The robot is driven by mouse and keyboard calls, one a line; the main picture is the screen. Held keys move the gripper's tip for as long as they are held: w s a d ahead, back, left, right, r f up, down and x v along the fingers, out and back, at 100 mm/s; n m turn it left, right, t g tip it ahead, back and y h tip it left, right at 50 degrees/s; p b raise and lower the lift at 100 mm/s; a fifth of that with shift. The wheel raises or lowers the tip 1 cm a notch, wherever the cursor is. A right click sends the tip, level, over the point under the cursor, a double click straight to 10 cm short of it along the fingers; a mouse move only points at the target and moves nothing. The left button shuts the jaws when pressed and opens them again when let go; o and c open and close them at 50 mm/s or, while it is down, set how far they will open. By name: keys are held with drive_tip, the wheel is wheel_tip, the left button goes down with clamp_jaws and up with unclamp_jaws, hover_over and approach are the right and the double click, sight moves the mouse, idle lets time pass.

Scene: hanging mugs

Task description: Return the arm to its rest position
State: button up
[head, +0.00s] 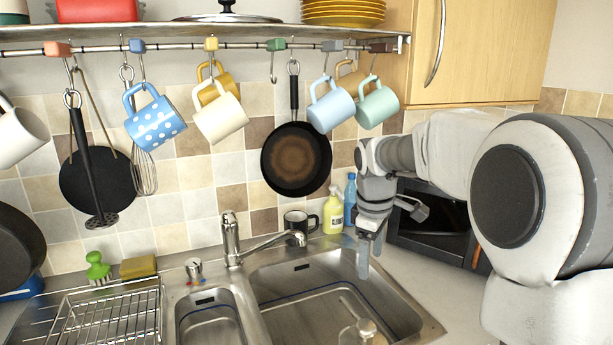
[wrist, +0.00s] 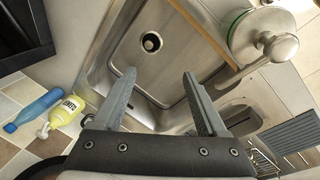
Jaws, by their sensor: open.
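My gripper (head: 370,255) hangs pointing down over the right side of the sink in the head view. In the wrist view, my gripper (wrist: 160,98) has its two fingers spread apart with nothing between them. The sink basin (wrist: 165,50) lies below the fingers. My arm reaches in from the right in the head view. Several mugs hang on hooks from the rail (head: 180,47), among them a blue dotted mug (head: 156,124), a cream mug (head: 221,118), a light blue mug (head: 332,108) and a mint mug (head: 378,106). They are apart from the gripper.
The faucet (head: 250,243) rises at the sink's back. A dish rack (head: 105,315) is at left. A black pan (head: 297,160) hangs above.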

drive_tip(key=s+r+m+t+p, duration=0.1)
drive_tip(key=s+r+m, duration=0.25)
drive_tip(key=s, duration=0.35)
drive_tip(key=s+r+m+t, duration=0.15)
drive_tip(key=s+r, duration=0.25)
drive_tip(key=s, duration=0.4)
drive_tip(key=s+f+m+t+p, duration=0.1)
drive_tip(key=s+m, duration=0.5)
drive_tip(key=s, duration=0.6)
drive_tip(key=shift+s+d+f+y+p, duration=0.3)
drive_tip(key=shift+f+y, duration=0.1)
drive_tip(key=shift+f, duration=0.15)
